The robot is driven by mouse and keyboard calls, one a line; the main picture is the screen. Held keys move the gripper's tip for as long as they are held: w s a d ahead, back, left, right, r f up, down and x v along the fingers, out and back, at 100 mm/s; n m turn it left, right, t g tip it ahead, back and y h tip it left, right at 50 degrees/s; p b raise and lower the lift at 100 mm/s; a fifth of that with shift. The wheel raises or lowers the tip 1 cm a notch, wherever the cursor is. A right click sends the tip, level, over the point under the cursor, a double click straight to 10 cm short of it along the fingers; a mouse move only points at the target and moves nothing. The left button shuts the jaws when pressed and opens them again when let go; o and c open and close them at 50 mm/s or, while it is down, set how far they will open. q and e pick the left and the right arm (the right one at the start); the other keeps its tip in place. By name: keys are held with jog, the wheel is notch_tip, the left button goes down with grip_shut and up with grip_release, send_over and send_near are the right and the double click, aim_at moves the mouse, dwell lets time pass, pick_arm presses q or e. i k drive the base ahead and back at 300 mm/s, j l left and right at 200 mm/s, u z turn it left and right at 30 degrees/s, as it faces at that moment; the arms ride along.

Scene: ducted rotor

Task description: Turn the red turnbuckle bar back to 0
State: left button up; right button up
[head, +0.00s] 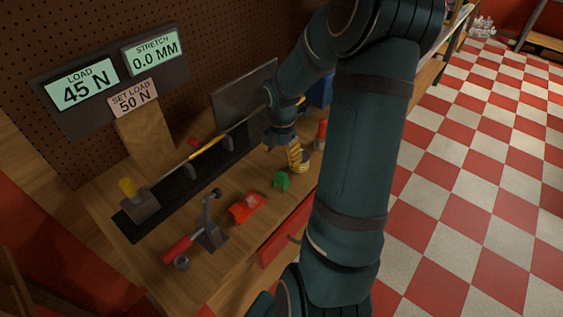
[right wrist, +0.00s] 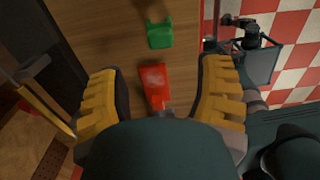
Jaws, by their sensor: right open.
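The test rig (head: 165,217) runs diagonally along the bench, with a thin rod and a yellow section (head: 205,146). A small red piece (head: 193,142) shows just behind that section; it may be the turnbuckle bar, but its angle is too small to read. My right gripper (head: 297,157) is beyond the green part, over the bench's right side. In the right wrist view its yellow fingers (right wrist: 160,105) are wide apart. A red block (right wrist: 155,85) appears between them in that view, below and not held. The yellow rod (right wrist: 45,108) lies left of the fingers. My left gripper is not seen.
Displays read load 45 N (head: 82,85), stretch 0.0 mm (head: 153,53) and set load 50 N (head: 132,98). A red-handled lever (head: 180,249), the red block (head: 246,207) and a green part (head: 282,181) lie along the front. A grey panel (head: 243,92) stands behind the rig.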

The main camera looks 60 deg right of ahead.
aim_at(197, 143)
jog(key=k, duration=1)
